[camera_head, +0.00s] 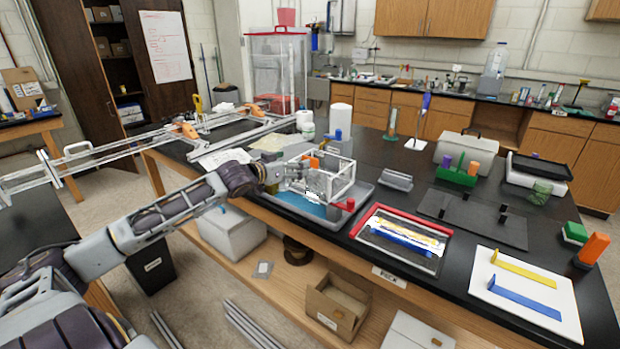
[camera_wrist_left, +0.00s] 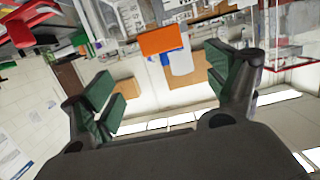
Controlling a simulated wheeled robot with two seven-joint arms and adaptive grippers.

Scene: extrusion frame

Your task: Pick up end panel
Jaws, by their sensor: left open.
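I cannot tell for sure which part is the end panel. A small open frame (camera_head: 340,178) with white edges stands in a grey tray (camera_head: 364,192) with a blue floor, near the table's front edge. A clear, speckled plate-like part shows inside it. An orange block (camera_head: 313,162) sits at its upper left; an orange block also shows in the left wrist view (camera_wrist_left: 161,40), with a blue piece (camera_wrist_left: 180,63) beside it. My left gripper (camera_head: 288,174) is beside the frame's left side; in the wrist view its green-padded fingers (camera_wrist_left: 160,92) are spread with nothing between them. My right gripper is not in view.
A red-edged tray (camera_head: 361,209) of coloured parts and a white board (camera_head: 480,290) with yellow and blue strips lie to the right. A dark plate (camera_head: 470,218) lies behind them. A long rail structure (camera_head: 120,146) crosses the left. A white bottle (camera_head: 340,120) stands behind the frame.

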